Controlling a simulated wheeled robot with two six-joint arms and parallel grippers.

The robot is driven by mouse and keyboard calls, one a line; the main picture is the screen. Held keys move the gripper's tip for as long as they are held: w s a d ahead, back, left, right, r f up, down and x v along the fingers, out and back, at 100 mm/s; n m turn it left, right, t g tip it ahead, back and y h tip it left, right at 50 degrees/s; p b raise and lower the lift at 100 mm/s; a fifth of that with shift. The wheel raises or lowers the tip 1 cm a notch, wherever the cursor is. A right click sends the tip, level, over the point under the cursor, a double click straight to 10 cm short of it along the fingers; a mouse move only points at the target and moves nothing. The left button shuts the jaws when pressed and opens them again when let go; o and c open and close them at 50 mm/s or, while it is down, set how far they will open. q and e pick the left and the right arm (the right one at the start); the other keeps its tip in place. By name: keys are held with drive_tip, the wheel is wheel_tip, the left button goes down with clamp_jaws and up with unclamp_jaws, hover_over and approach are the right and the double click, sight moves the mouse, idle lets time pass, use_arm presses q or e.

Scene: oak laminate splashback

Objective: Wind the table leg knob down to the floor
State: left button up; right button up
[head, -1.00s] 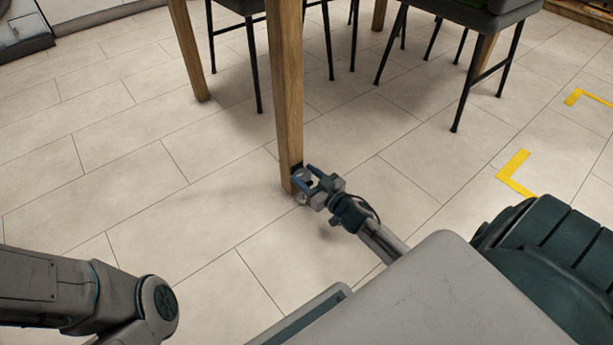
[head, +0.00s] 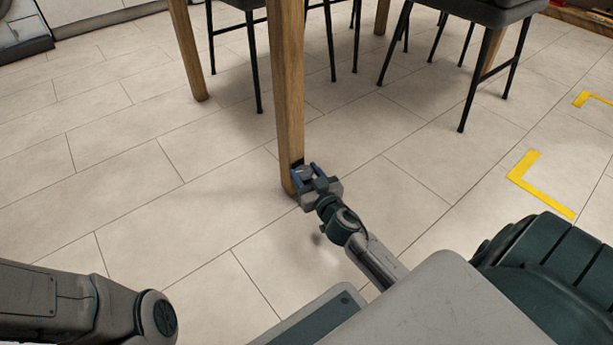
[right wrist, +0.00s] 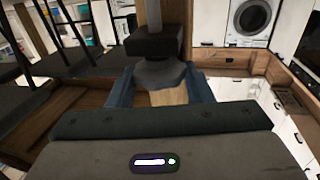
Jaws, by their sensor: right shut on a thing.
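The near wooden table leg (head: 289,90) stands upright on the tiled floor in the head view. A grey knob (right wrist: 160,74) sits below a dark block and rod at the leg in the right wrist view. My right gripper (head: 303,176) is at the foot of the leg, low over the floor. Its blue fingers lie on either side of the knob in the right wrist view (right wrist: 161,84), and it is shut on the knob. The gripper partly hides the knob in the head view. My left gripper is out of view; only its arm shows at lower left.
Black-legged chairs (head: 474,70) stand behind the leg, and another wooden leg (head: 187,50) is at back left. Yellow floor markings (head: 540,185) lie to the right. The floor left of the near leg is clear.

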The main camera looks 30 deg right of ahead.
drive_tip(key=o, duration=1)
drive_tip(key=shift+s, duration=0.1)
drive_tip(key=shift+s, duration=0.35)
drive_tip(key=s+a, duration=0.1)
drive_tip(key=s, duration=0.9)
drive_tip(key=shift+a+b, duration=0.2)
drive_tip(key=shift+b, duration=0.15)
